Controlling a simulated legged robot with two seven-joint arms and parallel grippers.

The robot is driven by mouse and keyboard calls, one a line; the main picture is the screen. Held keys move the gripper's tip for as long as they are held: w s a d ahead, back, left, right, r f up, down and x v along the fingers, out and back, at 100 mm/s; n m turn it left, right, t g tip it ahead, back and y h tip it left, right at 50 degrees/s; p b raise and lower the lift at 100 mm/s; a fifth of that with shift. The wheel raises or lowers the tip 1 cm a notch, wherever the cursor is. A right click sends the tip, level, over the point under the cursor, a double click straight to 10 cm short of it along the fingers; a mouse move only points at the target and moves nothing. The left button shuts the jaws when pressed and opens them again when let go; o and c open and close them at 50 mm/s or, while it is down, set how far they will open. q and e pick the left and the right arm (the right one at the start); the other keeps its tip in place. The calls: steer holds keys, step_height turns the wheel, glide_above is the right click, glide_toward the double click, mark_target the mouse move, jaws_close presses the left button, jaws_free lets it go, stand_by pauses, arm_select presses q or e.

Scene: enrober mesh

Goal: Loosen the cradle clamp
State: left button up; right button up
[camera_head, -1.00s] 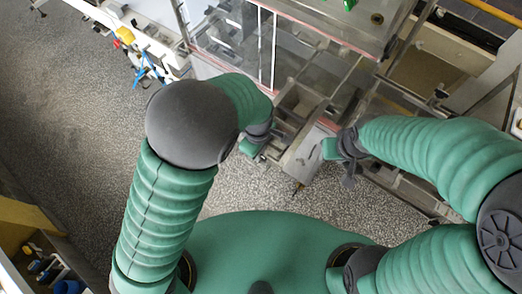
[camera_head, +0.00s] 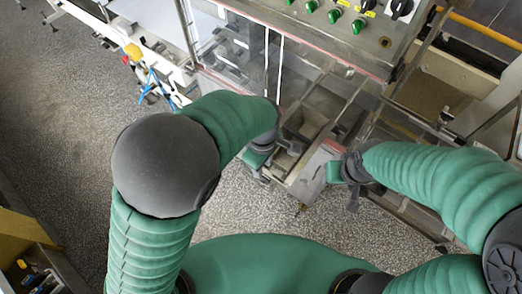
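The metal trough-like cradle (camera_head: 305,124) juts from the machine front between my two arms. My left gripper (camera_head: 272,160) is at the left side of this metalwork, with its dark fingers close against it. The frames do not show whether the fingers are open or shut. My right gripper (camera_head: 350,184) is at the right side of the cradle's near end. Its dark finger parts point down, and its opening cannot be made out. I cannot make out the clamp itself for certain.
A control panel (camera_head: 345,38) with green buttons and black knobs stands above the clear guard (camera_head: 235,55). A white rail (camera_head: 120,40) with blue and yellow parts runs at upper left. Speckled floor (camera_head: 60,110) is open at left. A box of tools (camera_head: 38,280) is at lower left.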

arm_select(q)
step_height(320, 180, up, 12)
steer(key=a+b, duration=0.1)
steer(key=b, duration=0.1)
steer(key=shift+w+d, duration=0.1)
steer(key=shift+d, duration=0.1)
